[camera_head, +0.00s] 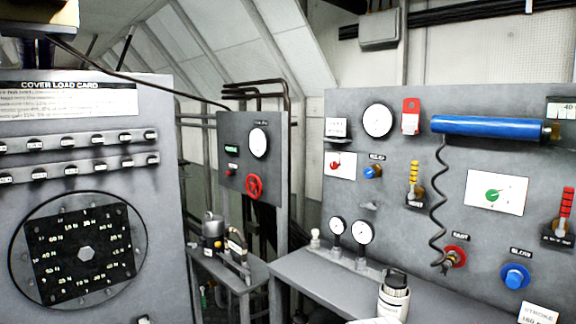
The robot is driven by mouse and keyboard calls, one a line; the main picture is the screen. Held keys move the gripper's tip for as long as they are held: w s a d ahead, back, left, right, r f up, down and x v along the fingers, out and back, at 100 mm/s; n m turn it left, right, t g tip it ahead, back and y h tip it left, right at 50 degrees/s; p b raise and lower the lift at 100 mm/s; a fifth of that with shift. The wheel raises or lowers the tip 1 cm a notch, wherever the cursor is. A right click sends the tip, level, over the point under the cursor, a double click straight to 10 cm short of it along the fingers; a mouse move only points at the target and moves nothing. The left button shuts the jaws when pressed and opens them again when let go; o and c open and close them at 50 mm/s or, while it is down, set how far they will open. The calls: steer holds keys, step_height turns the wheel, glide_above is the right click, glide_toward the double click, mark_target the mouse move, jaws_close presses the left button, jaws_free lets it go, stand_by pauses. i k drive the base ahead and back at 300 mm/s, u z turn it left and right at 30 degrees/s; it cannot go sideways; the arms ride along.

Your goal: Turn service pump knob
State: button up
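No label that reads "service pump" can be made out, so I cannot tell which knob it is. On the right grey panel (400,215) I see a small red knob (335,165) on a white plate, a small blue knob (372,172) and a green knob (493,195) on a larger white plate. Lower on it are a red knob (455,257) and a larger blue knob (516,277). A red handwheel (254,187) is on the middle panel (231,135).
A grey bench (320,285) juts out below the right panel, with two small gauges and a white bottle (393,297) on it. A blue cylinder (490,127) with a coiled black cord (439,190) hangs on the panel. A grey cabinet (165,200) with a large dial fills the left.

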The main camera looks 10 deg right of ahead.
mark_target(334, 166)
steer(key=u, duration=0.2)
steer(key=i, duration=1.4)
steer(key=z, duration=0.8)
